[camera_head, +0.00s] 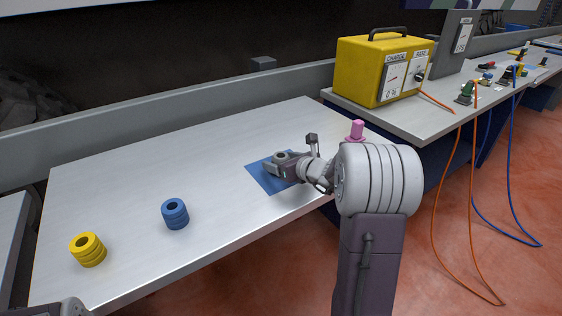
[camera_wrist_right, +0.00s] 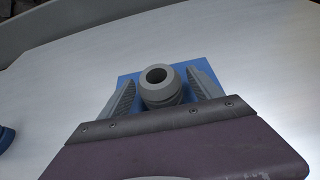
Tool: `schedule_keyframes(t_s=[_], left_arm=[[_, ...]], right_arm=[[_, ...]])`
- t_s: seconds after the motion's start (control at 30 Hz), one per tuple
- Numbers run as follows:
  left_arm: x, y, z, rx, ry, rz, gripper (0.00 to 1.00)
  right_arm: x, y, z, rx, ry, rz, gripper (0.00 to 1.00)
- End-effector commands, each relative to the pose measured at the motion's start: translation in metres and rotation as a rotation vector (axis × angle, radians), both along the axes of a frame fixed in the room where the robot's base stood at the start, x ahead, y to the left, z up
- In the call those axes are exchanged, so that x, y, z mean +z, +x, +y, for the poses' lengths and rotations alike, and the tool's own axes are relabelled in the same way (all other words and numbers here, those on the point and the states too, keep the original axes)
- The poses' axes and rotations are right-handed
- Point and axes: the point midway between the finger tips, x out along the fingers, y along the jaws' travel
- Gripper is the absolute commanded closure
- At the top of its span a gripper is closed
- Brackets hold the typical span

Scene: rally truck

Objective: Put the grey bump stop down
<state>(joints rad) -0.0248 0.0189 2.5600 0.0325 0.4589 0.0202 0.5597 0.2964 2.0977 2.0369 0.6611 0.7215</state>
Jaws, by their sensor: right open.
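The grey bump stop (camera_wrist_right: 160,87) stands upright between the open fingers of my right gripper (camera_wrist_right: 163,92), over a blue mat (camera_wrist_right: 127,77). A gap shows between it and the fingers in the right wrist view. In the head view, my right gripper (camera_head: 281,164) is low over the blue mat (camera_head: 262,181), and the grey bump stop (camera_head: 280,155) is partly hidden by it. The bump stop's base is hidden. A piece of my left arm shows at the bottom left corner, but its jaws are out of view.
A blue bump stop (camera_head: 175,214) and a yellow one (camera_head: 88,250) stand on the bench (camera_head: 130,190) to the left. A pink part (camera_head: 356,130) is at the bench's right end. A yellow charger box (camera_head: 382,70) stands on the bench behind. The middle of the bench is clear.

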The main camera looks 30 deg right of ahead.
Motion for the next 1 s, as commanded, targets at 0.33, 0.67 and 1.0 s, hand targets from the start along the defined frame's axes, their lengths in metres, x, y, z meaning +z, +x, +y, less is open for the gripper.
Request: schedule_keyframes(t_s=[0.33,0.67,1.0], left_arm=[[0.016,0.0,0.0,0.0,0.0,0.0,0.64],[0.027,0.0,0.0,0.0,0.0,0.0,0.64],[0.026,0.0,0.0,0.0,0.0,0.0,0.64]], right_arm=[[0.031,-0.063,-0.007,-0.006,-0.001,-0.002,0.26],[0.048,-0.109,-0.009,-0.002,-0.001,0.0,0.26],[0.047,-0.11,-0.009,0.0,0.0,0.0,0.26]])
